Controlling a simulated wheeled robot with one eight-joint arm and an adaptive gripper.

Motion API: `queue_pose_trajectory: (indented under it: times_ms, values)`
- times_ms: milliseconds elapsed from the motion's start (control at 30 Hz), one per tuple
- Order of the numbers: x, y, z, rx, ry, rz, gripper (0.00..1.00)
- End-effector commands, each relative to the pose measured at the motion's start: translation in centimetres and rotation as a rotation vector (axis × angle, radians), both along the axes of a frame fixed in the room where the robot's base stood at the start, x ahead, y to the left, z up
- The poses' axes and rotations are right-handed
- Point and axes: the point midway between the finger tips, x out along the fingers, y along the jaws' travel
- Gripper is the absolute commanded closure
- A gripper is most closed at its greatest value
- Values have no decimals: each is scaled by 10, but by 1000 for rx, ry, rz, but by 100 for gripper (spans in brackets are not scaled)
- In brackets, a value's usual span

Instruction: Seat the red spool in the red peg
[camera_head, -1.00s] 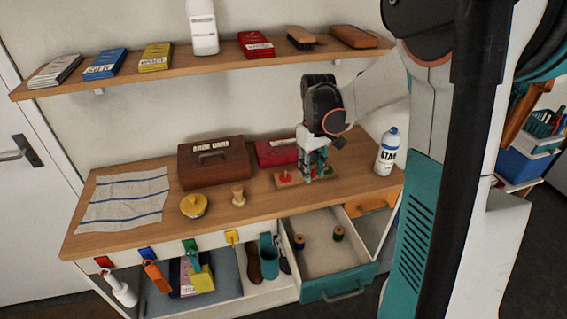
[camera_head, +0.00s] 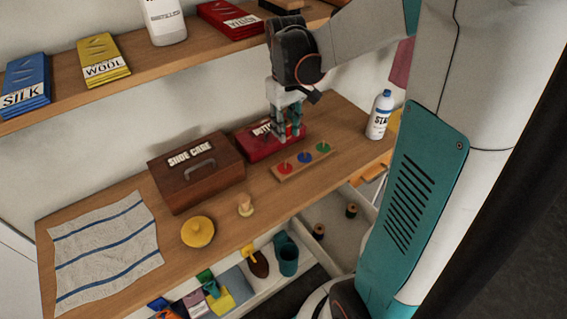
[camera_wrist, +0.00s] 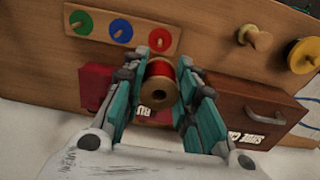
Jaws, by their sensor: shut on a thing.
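My gripper (camera_head: 287,132) is shut on the red spool (camera_wrist: 158,86), which shows between the fingers in the wrist view. The peg board (camera_head: 318,158) lies on the bench and has red, green and blue round bases with small pegs. The red peg (camera_head: 284,168) is at its left end in the head view. It also shows in the wrist view (camera_wrist: 160,40), bare and just above the spool in the picture. The gripper is held above the bench near the red end of the board, apart from it.
A red box (camera_head: 258,141) and a brown shoe care case (camera_head: 196,174) stand behind and left of the board. A yellow round tin (camera_head: 198,231), a wooden knob-like piece (camera_head: 245,206) and a white bottle (camera_head: 380,115) stand on the bench. An open drawer (camera_head: 343,228) holds two spools.

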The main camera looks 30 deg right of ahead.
Motion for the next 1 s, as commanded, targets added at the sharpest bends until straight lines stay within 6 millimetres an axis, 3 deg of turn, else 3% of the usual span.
queue_pose_trajectory:
  times_ms: [100, 300, 633, 867, 1000]
  values:
    - [1, 0, -35, 0, 0, 0, 89]
    - [1, 0, -76, 0, 0, 0, 89]
    - [1, 0, -101, 0, 0, 0, 89]
    - [0, 0, -134, 0, 0, 0, 89]
    - [0, 0, -137, 0, 0, 0, 89]
